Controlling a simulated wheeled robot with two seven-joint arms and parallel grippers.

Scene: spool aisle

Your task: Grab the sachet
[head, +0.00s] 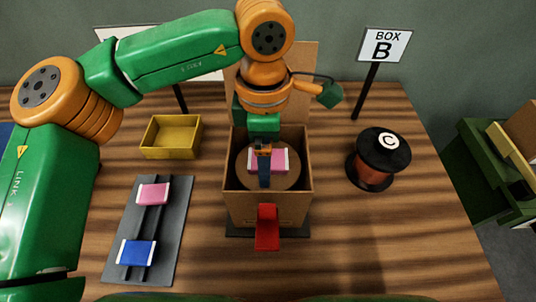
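A pink sachet (281,160) with white ends is inside the open cardboard box (296,207), over a round brown disc (293,180). My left gripper (264,178) reaches down into the box from above, with its dark fingers in front of the middle of this sachet. I cannot tell whether the fingers touch it or are closed on it. A second pink sachet (153,194) and a blue sachet (137,253) lie on a dark grey rack (165,242) at the left. My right gripper is not in view.
A yellow tray (171,152) stands behind the rack. A dark-topped spool marked C (383,152) stands right of the box. A red tab (267,228) sticks out at the box front. A "BOX B" sign (384,47) stands behind. The table's right front is clear.

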